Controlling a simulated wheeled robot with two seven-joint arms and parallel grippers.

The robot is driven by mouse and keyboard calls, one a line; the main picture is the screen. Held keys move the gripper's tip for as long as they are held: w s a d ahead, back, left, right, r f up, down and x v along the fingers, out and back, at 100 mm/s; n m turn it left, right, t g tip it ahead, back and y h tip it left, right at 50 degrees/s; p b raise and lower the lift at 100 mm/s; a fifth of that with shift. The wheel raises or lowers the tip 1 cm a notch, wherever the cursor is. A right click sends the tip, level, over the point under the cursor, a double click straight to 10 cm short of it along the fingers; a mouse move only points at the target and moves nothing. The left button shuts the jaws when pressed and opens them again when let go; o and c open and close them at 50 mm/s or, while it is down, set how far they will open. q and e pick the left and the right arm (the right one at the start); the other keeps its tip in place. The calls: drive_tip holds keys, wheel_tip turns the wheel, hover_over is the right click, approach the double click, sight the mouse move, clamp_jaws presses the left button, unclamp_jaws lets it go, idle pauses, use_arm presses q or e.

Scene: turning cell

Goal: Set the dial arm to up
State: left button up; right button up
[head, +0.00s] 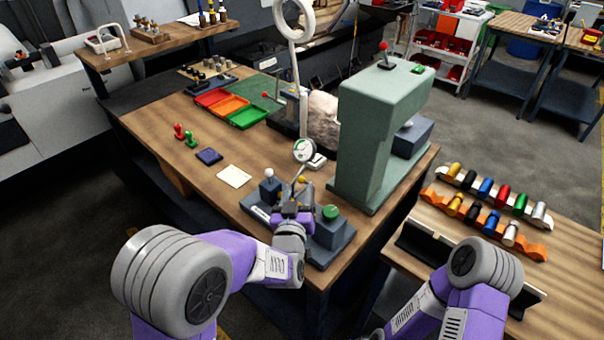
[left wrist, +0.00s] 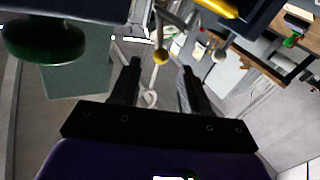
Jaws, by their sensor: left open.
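A round dial gauge (head: 304,151) sits on a thin grey arm (head: 297,174) that rises from a dark grey fixture (head: 325,250) on the wooden bench. The arm leans slightly to the right in the head view. A yellow ball knob (head: 302,181) shows beside its lower part, with a white ball knob (head: 269,173) to the left and a green button (head: 330,212) to the right. My left gripper (head: 292,206) is at the fixture. In the left wrist view its open fingers (left wrist: 161,68) have the yellow knob (left wrist: 160,57) between or just beyond their tips; contact cannot be told. My right gripper is outside both views.
A tall green press frame (head: 375,130) stands just right of the fixture. Coloured trays (head: 230,105) are behind. The right table holds a rack of coloured cylinders (head: 485,222).

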sight(301, 178)
use_arm(q)
drive_tip(key=w, duration=0.5)
drive_tip(key=shift+w+d+f, duration=0.1)
drive_tip(key=shift+w+f, duration=0.05)
drive_tip(key=shift+w, duration=0.2)
drive_tip(key=shift+c, duration=0.2)
clamp_jaws()
